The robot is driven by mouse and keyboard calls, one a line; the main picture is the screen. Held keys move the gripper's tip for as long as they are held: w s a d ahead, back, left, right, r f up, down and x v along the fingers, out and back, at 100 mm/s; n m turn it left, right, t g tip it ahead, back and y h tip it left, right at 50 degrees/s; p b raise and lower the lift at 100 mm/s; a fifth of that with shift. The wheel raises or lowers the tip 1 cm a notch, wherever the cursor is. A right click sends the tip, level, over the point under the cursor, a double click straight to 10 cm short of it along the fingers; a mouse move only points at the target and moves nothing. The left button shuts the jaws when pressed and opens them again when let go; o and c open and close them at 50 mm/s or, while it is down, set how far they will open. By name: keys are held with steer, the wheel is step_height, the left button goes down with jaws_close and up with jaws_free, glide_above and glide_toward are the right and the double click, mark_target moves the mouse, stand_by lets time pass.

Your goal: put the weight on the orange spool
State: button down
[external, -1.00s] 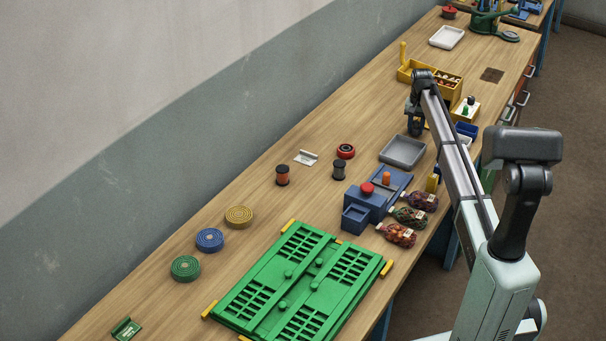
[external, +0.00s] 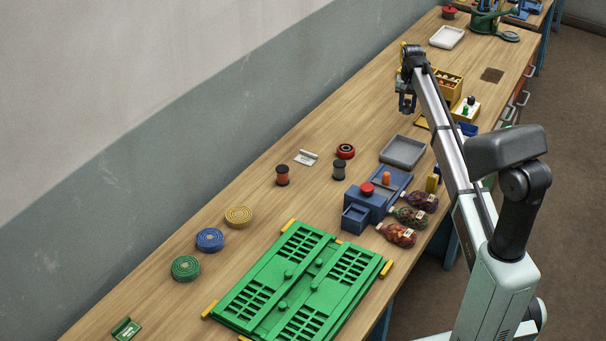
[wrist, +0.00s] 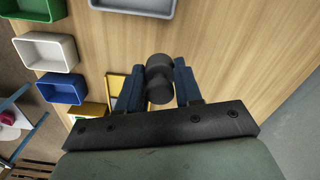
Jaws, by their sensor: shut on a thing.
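The orange spool (external: 282,176) stands upright on the table left of centre in the external view, with dark ends and an orange middle. My gripper (external: 407,106) is in the air over the far part of the bench, well behind and to the right of the spool. In the wrist view my gripper (wrist: 158,88) is shut on a dark, rounded weight (wrist: 159,78), with a blue finger on each side. The weight is hard to make out in the external view. The spool does not show in the wrist view.
A dark grey spool (external: 339,171), a red-and-black round item (external: 345,151) and a small metal piece (external: 306,157) are near the orange spool. A grey tray (external: 403,153) and a blue box (external: 364,203) lie to the right. Coiled discs and a green panel (external: 300,285) are in front.

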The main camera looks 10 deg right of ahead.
steer(key=a+r+n, duration=0.1)
steer(key=a+n, duration=0.1)
steer(key=a, duration=1.3)
step_height(320, 180, up, 5)
steer(key=m, duration=0.3)
glide_above(282, 168)
steer(key=shift+f, duration=4.95)
steer(key=shift+f, duration=0.15)
steer(key=c, duration=0.8)
jaws_free()
steer(key=shift+o, duration=0.2)
